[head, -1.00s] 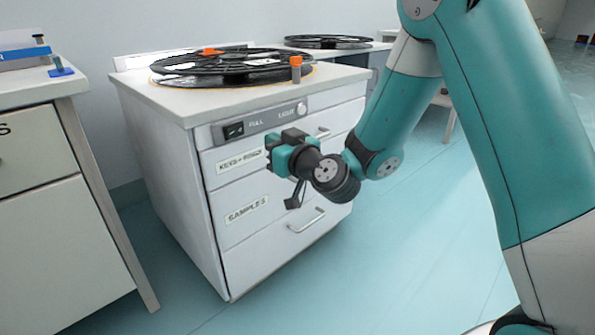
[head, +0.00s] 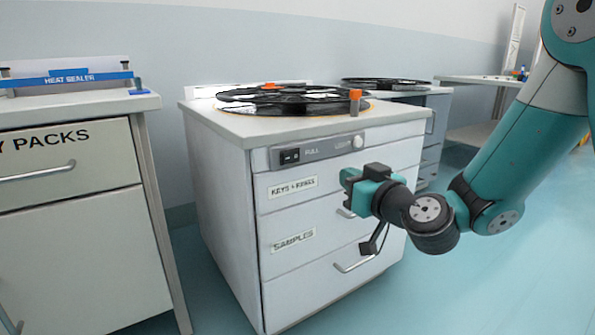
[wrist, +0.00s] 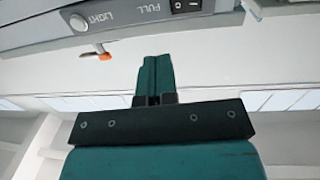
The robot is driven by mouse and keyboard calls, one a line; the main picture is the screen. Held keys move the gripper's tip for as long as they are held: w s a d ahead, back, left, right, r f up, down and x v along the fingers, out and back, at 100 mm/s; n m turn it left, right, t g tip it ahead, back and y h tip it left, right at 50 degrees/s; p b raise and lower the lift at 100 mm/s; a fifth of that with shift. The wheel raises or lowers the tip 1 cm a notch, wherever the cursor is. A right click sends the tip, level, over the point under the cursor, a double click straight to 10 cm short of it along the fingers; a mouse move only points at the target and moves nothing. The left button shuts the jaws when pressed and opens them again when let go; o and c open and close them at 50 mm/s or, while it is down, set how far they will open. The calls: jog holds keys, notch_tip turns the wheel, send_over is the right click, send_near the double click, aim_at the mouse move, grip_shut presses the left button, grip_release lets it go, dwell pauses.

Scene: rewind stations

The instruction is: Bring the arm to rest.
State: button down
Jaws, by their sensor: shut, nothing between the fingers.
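My gripper (head: 350,180) is in front of the white drawer cabinet (head: 225,175), near its upper drawer fronts, with the arm reaching in from the right. In the wrist view my gripper's fingers (wrist: 155,75) are together with nothing between them. The switch panel marked FULL and LIGHT (head: 318,150) is just above and left of the gripper in the head view. It also shows upside down at the top of the wrist view (wrist: 128,18). I cannot tell the exact gap to the cabinet.
A black reel (head: 285,99) with an orange-capped post (head: 355,101) lies on the cabinet top. A second reel (head: 388,83) is behind. A bench with a heat sealer (head: 75,78) stands at the left. Floor is open at the lower right (head: 500,290).

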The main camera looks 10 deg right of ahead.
jog(key=s+a+r+n+g+y+p, duration=0.3)
jog(key=s+a+n+g+y+p, duration=0.15)
jog(key=s+a+g, duration=0.65)
jog(key=s+d+r+g+h+p, duration=0.1)
jog(key=s+d+g+h+p, duration=0.15)
jog(key=s, duration=0.55)
jog(key=s+d+g+h+p, duration=0.1)
jog(key=s+d+g+h, duration=0.15)
jog(key=s, duration=0.55)
notch_tip(320, 180, up, 38)
jog(key=s+g+p, duration=0.1)
jog(key=p, duration=3.6)
jog(key=shift+m, duration=0.45)
